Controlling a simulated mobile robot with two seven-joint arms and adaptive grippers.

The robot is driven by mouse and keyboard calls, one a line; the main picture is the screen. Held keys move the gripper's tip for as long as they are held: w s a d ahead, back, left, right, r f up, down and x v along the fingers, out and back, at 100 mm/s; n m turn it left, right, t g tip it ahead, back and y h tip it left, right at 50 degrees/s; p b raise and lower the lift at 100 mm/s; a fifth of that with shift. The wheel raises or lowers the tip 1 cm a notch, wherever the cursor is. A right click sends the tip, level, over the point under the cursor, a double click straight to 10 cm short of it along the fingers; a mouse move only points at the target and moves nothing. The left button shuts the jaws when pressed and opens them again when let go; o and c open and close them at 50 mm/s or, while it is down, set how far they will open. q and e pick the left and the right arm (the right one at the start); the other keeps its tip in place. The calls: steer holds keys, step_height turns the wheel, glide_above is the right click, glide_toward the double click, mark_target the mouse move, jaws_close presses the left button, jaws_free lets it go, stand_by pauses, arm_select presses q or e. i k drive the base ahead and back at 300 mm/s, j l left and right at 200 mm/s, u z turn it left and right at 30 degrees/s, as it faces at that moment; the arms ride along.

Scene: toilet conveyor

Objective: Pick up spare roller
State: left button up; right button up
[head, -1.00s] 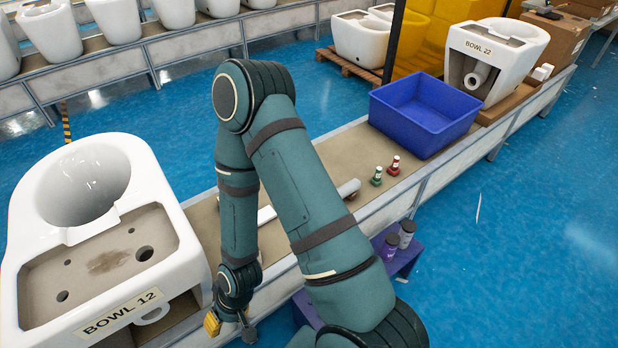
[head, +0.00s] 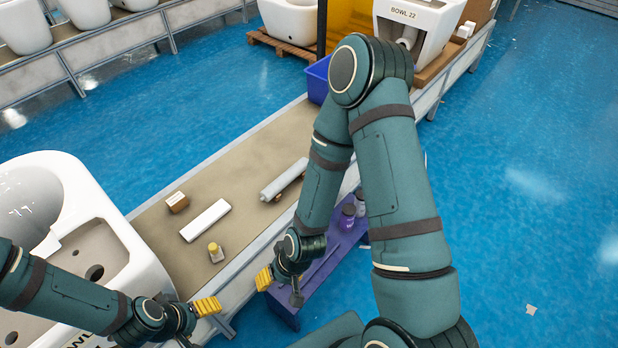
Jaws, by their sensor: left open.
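A grey cylinder (head: 284,180), which looks like the spare roller, lies on small brown supports on the conveyor (head: 240,165) in the head view, slanting up to the right. My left gripper (head: 203,322) is open and empty. It is in front of the conveyor's near edge, below and left of the cylinder and apart from it. My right gripper (head: 279,287) is nearer the cylinder in the picture, in front of the conveyor edge. Its fingers appear spread with nothing between them.
A purple stand (head: 318,283) with dark jars is beside the conveyor. A white bowl (head: 95,250) is at left. My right arm partly hides a blue bin (head: 318,80).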

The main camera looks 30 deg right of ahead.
mark_target(273, 188)
steer(key=z, duration=0.75)
steer(key=l, duration=0.35)
steer(key=i+l+z, duration=0.1)
steer(key=l, duration=0.2)
steer(key=i+l, duration=0.3)
steer(key=i+l+z, duration=0.1)
steer(key=i+l, duration=0.15)
steer(key=l, duration=0.25)
